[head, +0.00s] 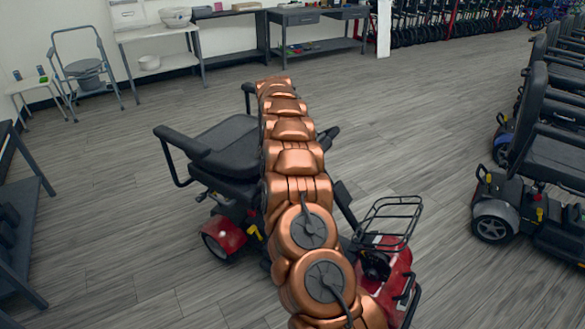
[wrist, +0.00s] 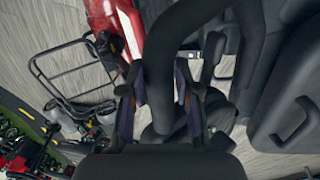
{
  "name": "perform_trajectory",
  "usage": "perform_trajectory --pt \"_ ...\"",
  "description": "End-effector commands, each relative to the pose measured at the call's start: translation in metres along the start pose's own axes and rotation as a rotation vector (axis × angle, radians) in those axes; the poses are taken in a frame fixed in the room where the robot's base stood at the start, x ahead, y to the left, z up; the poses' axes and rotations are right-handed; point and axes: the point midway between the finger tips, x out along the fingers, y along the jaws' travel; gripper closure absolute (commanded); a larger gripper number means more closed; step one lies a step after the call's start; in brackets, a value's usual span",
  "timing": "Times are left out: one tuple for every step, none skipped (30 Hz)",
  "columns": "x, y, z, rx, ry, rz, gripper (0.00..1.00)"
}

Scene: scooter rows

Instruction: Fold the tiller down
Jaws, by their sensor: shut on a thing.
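The red scooter (head: 398,278) stands in the middle of the head view, with its black seat (head: 232,150) to the left and a wire basket (head: 392,212) at its front. My copper arm crosses in front of it and hides most of the tiller. A dark part beside the arm may be the tiller's post, but I cannot tell. In the wrist view my gripper (wrist: 160,108) has a finger on each side of a thick black bar of the tiller (wrist: 172,55) and is shut on it. The basket (wrist: 75,75) is at the left there. My gripper is hidden in the head view.
More scooters (head: 545,165) stand in a row at the right. A white table (head: 160,35) and dark desks line the back wall, near a grey commode chair (head: 85,68). A dark shelf (head: 15,230) is at the left edge. Open floor surrounds the red scooter.

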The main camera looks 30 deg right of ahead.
Motion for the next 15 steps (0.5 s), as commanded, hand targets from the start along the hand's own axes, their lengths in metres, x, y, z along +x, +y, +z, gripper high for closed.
perform_trajectory --pt "0.0034 -0.0022 0.0001 0.003 0.002 0.000 1.00" --pt "0.0043 -0.0037 0.0010 0.002 0.002 0.000 1.00" --pt "0.0052 -0.0054 0.0022 0.001 0.002 0.000 1.00" --pt "0.0058 -0.0065 0.0030 0.001 0.002 -0.001 1.00" --pt "0.0063 -0.0074 0.0038 0.000 0.002 -0.001 1.00" --pt "0.0066 -0.0085 0.0048 -0.001 0.003 -0.001 1.00" --pt "0.0068 -0.0091 0.0055 -0.002 0.003 -0.001 1.00" --pt "0.0069 -0.0097 0.0061 -0.003 0.003 -0.001 1.00" --pt "0.0070 -0.0103 0.0069 -0.004 0.003 -0.001 1.00" --pt "0.0069 -0.0106 0.0074 -0.005 0.003 -0.001 1.00" --pt "0.0069 -0.0109 0.0079 -0.006 0.003 0.000 1.00" --pt "0.0068 -0.0112 0.0085 -0.007 0.003 0.000 1.00" --pt "0.0067 -0.0114 0.0089 -0.008 0.003 0.000 1.00" --pt "0.0068 -0.0116 0.0092 -0.009 0.004 0.000 1.00" --pt "0.0067 -0.0118 0.0096 -0.009 0.004 0.000 1.00"
